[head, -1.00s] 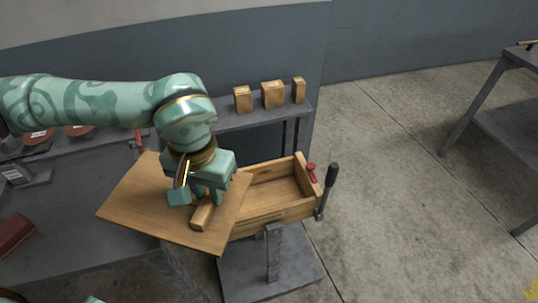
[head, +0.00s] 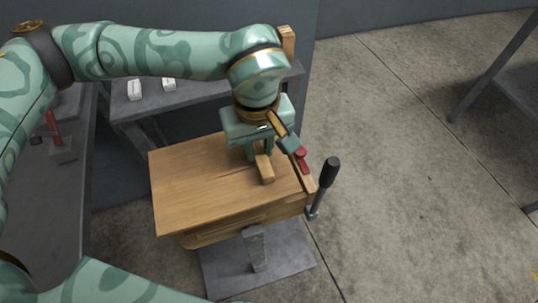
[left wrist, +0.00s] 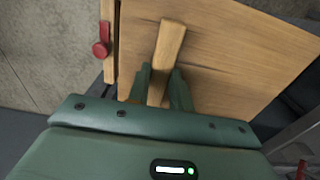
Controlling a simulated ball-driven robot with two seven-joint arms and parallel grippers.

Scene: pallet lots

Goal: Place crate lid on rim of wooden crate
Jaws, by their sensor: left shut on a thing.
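The crate lid (head: 195,185) is a flat wooden board with a bar handle (head: 267,174). My left gripper (head: 262,155) is shut on this handle, and the left wrist view shows the handle (left wrist: 168,45) between its fingers (left wrist: 160,85). The lid lies over the wooden crate (head: 215,236) and hides its opening. The crate's front wall shows below the lid, and its right end wall shows beside the lid's right edge, also in the left wrist view (left wrist: 109,45). I cannot tell whether the lid touches the rim. My right gripper is not in view.
A red knob (head: 302,158) and a black-handled lever (head: 328,175) stand at the crate's right end. A grey stand (head: 285,268) is beneath the crate. A grey shelf (head: 185,100) with small blocks is behind. Concrete floor (head: 420,190) is clear to the right.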

